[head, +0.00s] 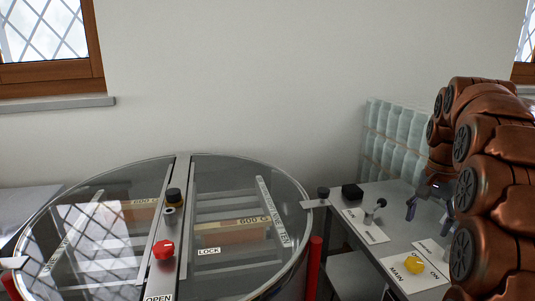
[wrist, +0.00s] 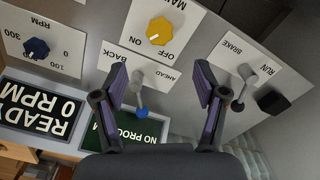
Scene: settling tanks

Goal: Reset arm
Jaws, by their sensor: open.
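My gripper (head: 430,198) is open and empty above the grey control panel (head: 399,231), at the right of the head view. My copper-coloured arm hides part of the panel. In the wrist view my open gripper (wrist: 160,80) has its two fingers apart. Between and beyond them is a BACK/AHEAD lever with a blue tip (wrist: 142,112). No contact with it can be made out. A yellow MAIN knob (wrist: 161,31) and a RUN/BRAKE lever (wrist: 247,76) lie beyond the fingers. The yellow knob also shows in the head view (head: 414,266).
A round glass-lidded tank (head: 100,236) stands at left, with a red knob (head: 163,249) on its crossbar. A blue rpm knob (wrist: 37,48) and two displays, READY 0 RPM (wrist: 40,106) and a partly hidden one (wrist: 118,130), are close to the fingers. Pale stacked blocks (head: 393,138) stand behind.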

